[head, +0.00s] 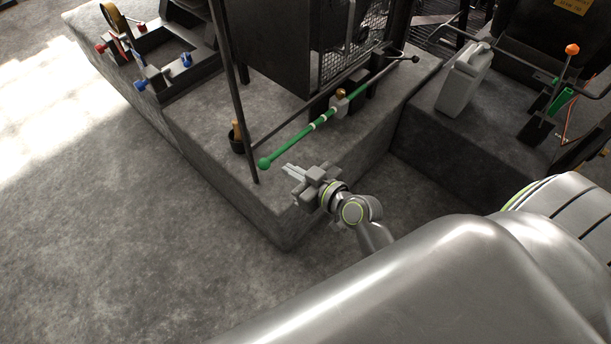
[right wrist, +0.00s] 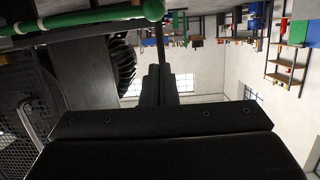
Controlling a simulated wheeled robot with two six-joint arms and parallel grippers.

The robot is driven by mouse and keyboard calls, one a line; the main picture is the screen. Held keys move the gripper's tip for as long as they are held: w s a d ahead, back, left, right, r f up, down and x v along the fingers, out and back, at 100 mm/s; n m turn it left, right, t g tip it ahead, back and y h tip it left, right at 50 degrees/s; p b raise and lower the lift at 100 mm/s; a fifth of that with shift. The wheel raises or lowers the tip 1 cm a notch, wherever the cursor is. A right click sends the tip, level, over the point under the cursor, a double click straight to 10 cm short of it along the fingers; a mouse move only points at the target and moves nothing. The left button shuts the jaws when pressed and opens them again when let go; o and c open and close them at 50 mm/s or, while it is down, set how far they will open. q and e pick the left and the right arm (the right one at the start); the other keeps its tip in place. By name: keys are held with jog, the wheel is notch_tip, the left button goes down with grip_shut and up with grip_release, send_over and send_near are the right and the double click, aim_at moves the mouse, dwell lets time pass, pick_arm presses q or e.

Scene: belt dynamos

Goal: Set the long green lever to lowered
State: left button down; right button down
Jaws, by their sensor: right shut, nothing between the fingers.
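The long green lever (head: 314,126) shows in the head view above the concrete plinth, with a green ball at its near left end and pale bands along it. It runs up and right to a brass-coloured pivot. In the right wrist view the lever (right wrist: 75,20) crosses the top left, its ball end near the top middle. My right gripper (head: 290,170) is shut and empty, just right of and below the ball end in the head view, apart from it there. Whether it touches the lever is unclear in the wrist view. My left gripper is not in view.
A thin dark upright post (head: 233,90) stands close to the lever's ball end. The concrete plinth (head: 285,222) has an edge below my right gripper. A grey jerrycan (head: 464,80) stands on the right plinth. A dark mesh guard (head: 352,45) is behind the lever. The floor at left is clear.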

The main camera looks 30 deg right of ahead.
jog(key=shift+v, duration=1.85)
jog(key=shift+r, duration=0.1)
